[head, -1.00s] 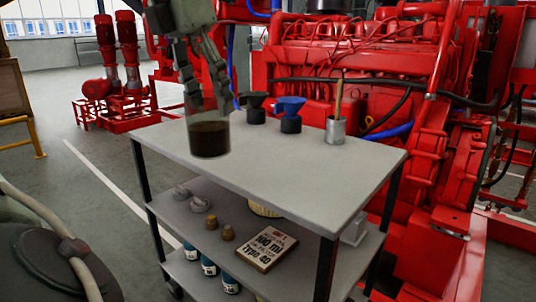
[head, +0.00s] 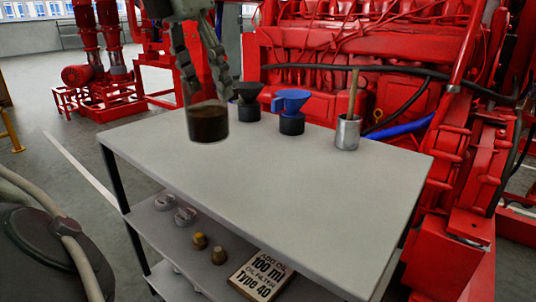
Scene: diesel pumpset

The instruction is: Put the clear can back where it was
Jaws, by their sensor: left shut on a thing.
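The clear can (head: 208,125) is a see-through cylinder with dark brown liquid in its lower part. My left gripper (head: 207,95) comes down from above with its fingers at the can's upper part, shut on it. The can is upright over the left back part of the grey cart top (head: 270,190). I cannot tell whether its base touches the surface. My right gripper is not in view.
A metal cup (head: 347,132) holds a brush-like stick. The red engine (head: 350,60) stands behind. The cart's front top is clear.

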